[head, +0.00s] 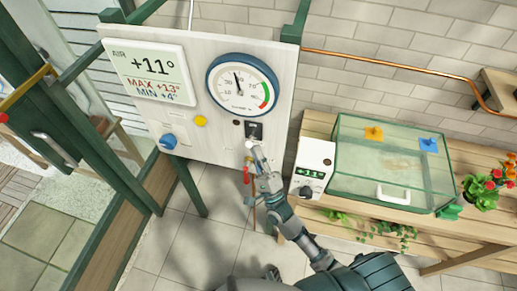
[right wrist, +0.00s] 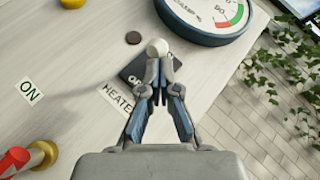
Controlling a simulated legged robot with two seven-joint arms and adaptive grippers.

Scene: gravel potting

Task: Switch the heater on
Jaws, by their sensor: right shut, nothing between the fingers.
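The heater switch is a dark plate (head: 254,131) on the white panel, below the round gauge. It also shows in the right wrist view (right wrist: 133,75), beside a HEATER label (right wrist: 117,98) and partly hidden by my fingers. A white ball-tipped lever (right wrist: 157,47) stands out from it, right at my fingertips; I cannot tell whether they touch or which way the lever is set. My right gripper (head: 252,147) is shut and empty in front of the switch, and its fingers are together in the right wrist view (right wrist: 158,68). My left gripper is not in view.
The panel carries a temperature display (head: 150,75), the gauge (head: 243,87), a yellow button (head: 200,121) and a blue knob (head: 168,141). A red-handled valve (right wrist: 14,160) is near the panel's lower part. A glass propagator box (head: 390,165) stands on a wooden bench to the right.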

